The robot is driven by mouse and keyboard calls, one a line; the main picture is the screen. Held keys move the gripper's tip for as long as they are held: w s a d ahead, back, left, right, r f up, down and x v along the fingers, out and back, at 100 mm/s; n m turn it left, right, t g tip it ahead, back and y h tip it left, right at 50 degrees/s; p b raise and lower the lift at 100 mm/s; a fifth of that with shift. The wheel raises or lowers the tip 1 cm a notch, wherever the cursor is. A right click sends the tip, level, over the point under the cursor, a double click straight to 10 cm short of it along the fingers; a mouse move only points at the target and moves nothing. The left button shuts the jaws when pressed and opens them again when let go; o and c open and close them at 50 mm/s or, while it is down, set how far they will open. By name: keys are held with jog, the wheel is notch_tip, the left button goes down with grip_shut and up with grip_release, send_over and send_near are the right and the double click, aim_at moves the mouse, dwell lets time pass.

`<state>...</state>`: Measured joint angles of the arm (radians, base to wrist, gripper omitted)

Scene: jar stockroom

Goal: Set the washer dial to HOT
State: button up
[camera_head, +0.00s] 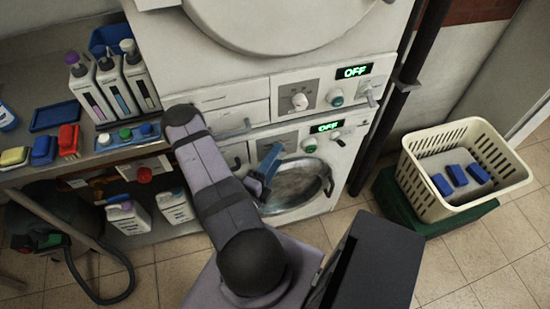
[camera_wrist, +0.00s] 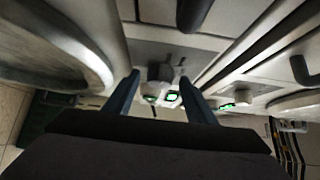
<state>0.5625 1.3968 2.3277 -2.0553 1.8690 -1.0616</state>
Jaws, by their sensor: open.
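The washer, a white front loader with a round glass door (camera_head: 297,186), stands below a second machine. Its control strip has a lit display (camera_head: 326,127) reading OFF, a green button (camera_head: 309,145) and a grey panel (camera_head: 280,139). My gripper (camera_head: 267,162) is open with blue fingers just in front of this strip, over the door's upper left. In the wrist view a grey dial (camera_wrist: 160,72) shows between and beyond the fingertips. I see no contact with it. Its pointer setting and labels are too small and dark to read. The head view largely hides this dial behind the gripper.
The upper machine has its own dial (camera_head: 300,101) and a display (camera_head: 354,72) reading OFF. A cream basket (camera_head: 422,185) with blue blocks stands at right. Bottles (camera_head: 104,83) and sponges fill the left shelf. A dark vertical pipe (camera_head: 398,95) runs beside the machines.

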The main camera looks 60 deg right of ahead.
jog(key=shift+c, duration=0.6)
jog(key=c, duration=0.9)
jog(key=shift+c, duration=0.2)
jog(key=shift+r+p, duration=0.2)
jog(key=shift+p, duration=0.25)
jog(key=shift+s+d+r+m+t+y+p, duration=0.1)
jog(key=shift+r+m+t+y+p, duration=0.15)
jog(key=shift+m+y+p, duration=1.15)
jog(key=shift+d+r+m+t+y+p, duration=0.1)
jog(key=shift+m+t+y+p, duration=0.45)
jog(key=shift+p, duration=1.65)
jog(key=shift+g, duration=0.3)
